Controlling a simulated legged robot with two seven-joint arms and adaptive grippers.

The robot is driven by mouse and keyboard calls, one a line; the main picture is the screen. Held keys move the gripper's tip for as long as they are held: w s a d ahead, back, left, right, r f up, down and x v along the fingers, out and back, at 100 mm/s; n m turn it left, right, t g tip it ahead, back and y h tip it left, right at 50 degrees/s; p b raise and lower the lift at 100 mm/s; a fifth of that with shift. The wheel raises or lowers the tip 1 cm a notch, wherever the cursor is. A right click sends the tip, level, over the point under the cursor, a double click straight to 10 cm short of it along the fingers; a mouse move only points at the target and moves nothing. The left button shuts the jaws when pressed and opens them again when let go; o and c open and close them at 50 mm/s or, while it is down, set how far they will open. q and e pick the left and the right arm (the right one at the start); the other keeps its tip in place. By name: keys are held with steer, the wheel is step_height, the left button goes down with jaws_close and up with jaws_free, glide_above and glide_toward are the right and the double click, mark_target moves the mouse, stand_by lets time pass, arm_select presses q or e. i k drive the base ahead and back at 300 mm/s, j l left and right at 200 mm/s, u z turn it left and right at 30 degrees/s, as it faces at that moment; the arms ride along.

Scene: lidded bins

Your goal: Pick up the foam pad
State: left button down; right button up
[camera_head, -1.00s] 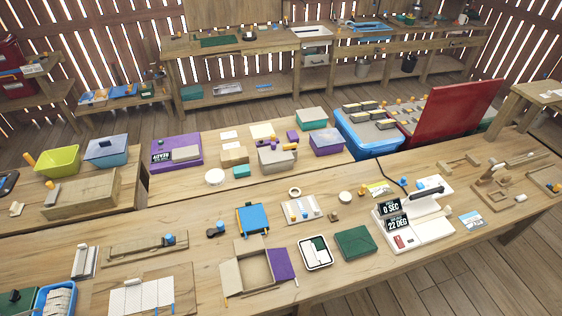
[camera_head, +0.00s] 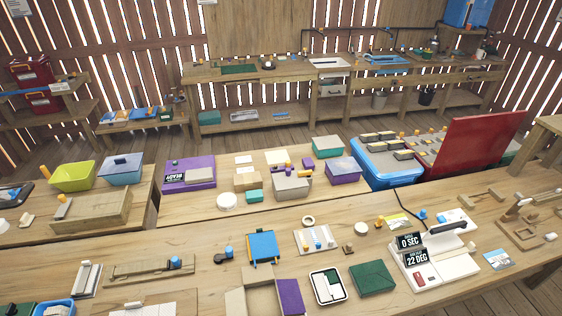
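I cannot tell for sure which thing is the foam pad. A flat purple piece (camera_head: 290,297) stands at the right side of an open cardboard box (camera_head: 262,291) near the bottom edge. A dark green square block (camera_head: 372,279) lies to its right, past a white-framed tray with green and white parts (camera_head: 328,287). Neither of my grippers shows in the head view.
A white device with displays (camera_head: 430,255) stands at the right of the front table. A blue bin (camera_head: 378,165) and an open red-lidded bin (camera_head: 480,145) stand behind. A blue-topped item (camera_head: 262,247) lies mid-table. Bare wood shows between the things.

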mark_target(87, 265)
steer(key=u, duration=2)
